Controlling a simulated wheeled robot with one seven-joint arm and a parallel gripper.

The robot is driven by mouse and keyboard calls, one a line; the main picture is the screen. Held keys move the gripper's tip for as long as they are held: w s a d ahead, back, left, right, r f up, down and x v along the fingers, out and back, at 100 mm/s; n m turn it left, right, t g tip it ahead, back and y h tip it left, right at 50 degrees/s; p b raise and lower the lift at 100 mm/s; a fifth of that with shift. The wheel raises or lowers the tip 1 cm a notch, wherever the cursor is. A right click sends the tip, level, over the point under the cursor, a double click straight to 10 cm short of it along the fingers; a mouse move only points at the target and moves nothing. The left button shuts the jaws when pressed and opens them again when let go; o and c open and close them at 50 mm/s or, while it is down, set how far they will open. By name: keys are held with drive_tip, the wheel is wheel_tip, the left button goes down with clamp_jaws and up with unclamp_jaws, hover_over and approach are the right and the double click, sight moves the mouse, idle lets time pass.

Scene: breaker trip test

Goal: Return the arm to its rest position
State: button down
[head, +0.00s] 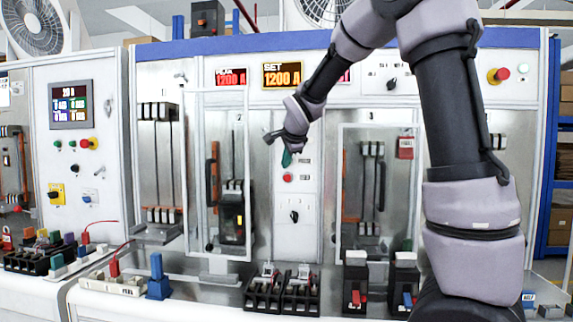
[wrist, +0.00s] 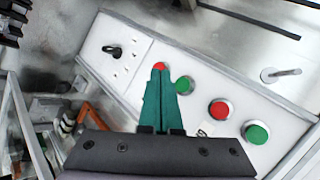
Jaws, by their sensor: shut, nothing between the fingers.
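My arm reaches from the right side of the head view across to the middle control panel. My gripper (head: 287,159) is in front of the narrow white panel strip (head: 296,245) between two glazed doors. Its teal fingers are together and empty, and they also show in the wrist view (wrist: 158,85). In the wrist view the fingertips overlap the edge of a red button (wrist: 160,66); I cannot tell whether they touch it. A green button (wrist: 184,85) is just right of the fingers. Another red button (wrist: 220,109) and green button (wrist: 256,132) lie farther right.
A black rotary switch (wrist: 112,50) and a metal door handle (wrist: 281,74) are near the gripper. Red and yellow displays (head: 283,75) read 1200 A. Black terminal blocks (head: 283,290) and a blue clamp (head: 158,278) stand on the bench. A breaker (head: 232,215) is behind the left door.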

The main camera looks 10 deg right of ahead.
drive_tip(key=s+d+r+n+g, duration=0.1)
drive_tip(key=s+d+n, duration=0.1)
drive_tip(key=s+d, duration=0.35)
drive_tip(key=s+d+r+n+g, duration=0.1)
drive_tip(key=s+d, duration=0.2)
drive_tip(key=s, duration=0.5)
drive_tip(key=s+f+n, duration=0.2)
drive_tip(key=s+n, duration=0.2)
drive_tip(key=s, duration=0.6)
drive_tip(key=s+f+n+y, duration=0.1)
drive_tip(key=s+n, duration=0.2)
drive_tip(key=s, duration=0.8)
drive_tip(key=shift+a+f+n+g, duration=0.25)
drive_tip(key=shift+f+n+g, duration=0.05)
drive_tip(key=shift+f+n, duration=0.1)
